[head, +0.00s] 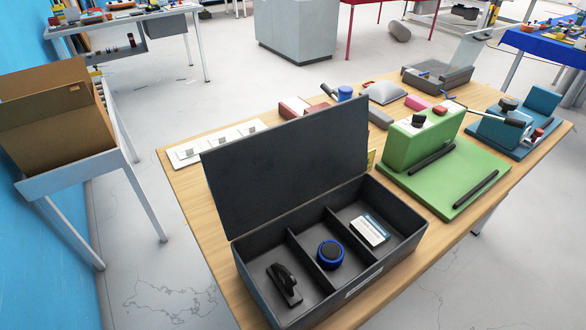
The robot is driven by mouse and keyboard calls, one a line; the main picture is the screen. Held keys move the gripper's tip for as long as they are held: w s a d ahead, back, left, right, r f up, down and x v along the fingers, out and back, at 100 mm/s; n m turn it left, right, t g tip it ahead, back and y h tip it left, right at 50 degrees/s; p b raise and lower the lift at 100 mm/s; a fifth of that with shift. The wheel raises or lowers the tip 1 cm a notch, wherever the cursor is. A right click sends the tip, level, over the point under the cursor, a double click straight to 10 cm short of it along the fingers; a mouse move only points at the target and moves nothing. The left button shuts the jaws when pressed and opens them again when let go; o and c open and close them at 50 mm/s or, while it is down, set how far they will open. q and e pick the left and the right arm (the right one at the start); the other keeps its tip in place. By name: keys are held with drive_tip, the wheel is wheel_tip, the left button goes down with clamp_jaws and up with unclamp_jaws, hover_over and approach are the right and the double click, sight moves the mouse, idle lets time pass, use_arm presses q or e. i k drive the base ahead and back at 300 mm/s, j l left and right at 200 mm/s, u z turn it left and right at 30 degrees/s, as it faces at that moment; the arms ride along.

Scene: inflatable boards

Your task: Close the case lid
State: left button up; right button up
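A dark grey case (266,296) stands on the near part of the wooden table. Its flat lid (290,160) is open and stands up from the back edge, leaning slightly back. The case has three compartments. The left one holds a black clip-like object (284,284), the middle one a round black and blue item (330,254), the right one a small white and teal box (370,230). Neither of my grippers shows in the head view.
Left of the lid lies a white panel with several switches (216,143). A green board with an upright block (422,142) stands to the right, close to the case. Behind the lid are several small items, including a grey cushion-like piece (384,92). The wooden table (196,196) is bare left of the case.

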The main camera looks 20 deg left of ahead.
sight(255, 178)
drive_tip(key=j+z, duration=0.4)
drive_tip(key=j, duration=0.2)
drive_tip(key=j+z, duration=0.4)
drive_tip(key=j, duration=0.2)
drive_tip(key=i+j+z, duration=0.1)
drive_tip(key=j+z, duration=0.4)
drive_tip(key=j, duration=0.3)
drive_tip(key=k+j+z, duration=0.1)
drive_tip(key=j+z, duration=0.4)
drive_tip(key=j, duration=0.3)
